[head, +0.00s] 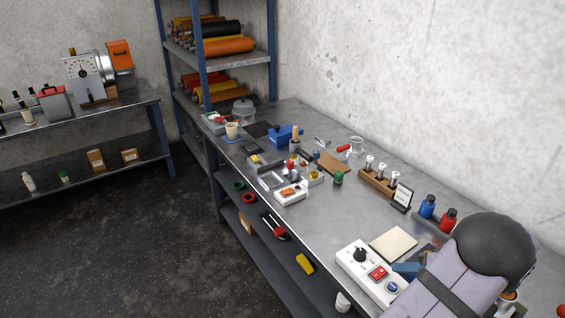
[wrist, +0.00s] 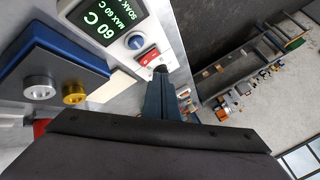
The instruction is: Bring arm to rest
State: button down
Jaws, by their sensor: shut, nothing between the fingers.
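My gripper (wrist: 160,88) shows in the wrist view as blue fingers, closed together with nothing between them. It points towards a white control box (wrist: 118,25) with a green-lit display, a blue knob and a red switch. I cannot tell the exact gap to the box. In the head view my arm (head: 450,275) comes in at the lower right, with grey links and a round black joint. It covers part of the bench's near end. The same control box (head: 354,262) stands just left of my arm.
The metal workbench (head: 250,165) carries small trays, a blue box (head: 287,135), a wooden rack of vials (head: 378,180), and blue (head: 427,206) and red (head: 448,219) bottles near my arm. A cream pad (head: 393,244) lies behind the control box. Open floor (head: 130,245) lies left.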

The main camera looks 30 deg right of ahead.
jog(key=w+a+n+g+y, duration=0.1)
jog(key=w+a+g, duration=0.1)
jog(key=w+a, duration=0.35)
jog(key=w+a+n+g+y, duration=0.1)
jog(key=w+a+g, duration=0.1)
jog(key=a, duration=0.7)
jog(key=w+a+n+g+y, duration=0.1)
jog(key=w+a+g, duration=0.1)
jog(key=w+a, duration=0.35)
jog(key=s+a+n+g+h, duration=0.1)
jog(key=s+a+n+h, duration=0.1)
jog(key=a, duration=0.8)
jog(key=s+a+r+n+g+h, duration=0.1)
jog(key=s+a, duration=0.3)
jog(key=a, duration=0.7)
jog(key=shift+s+a+r+n+g+h, duration=0.2)
jog(key=shift+n+g+h, duration=0.3)
jog(key=shift+n, duration=0.4)
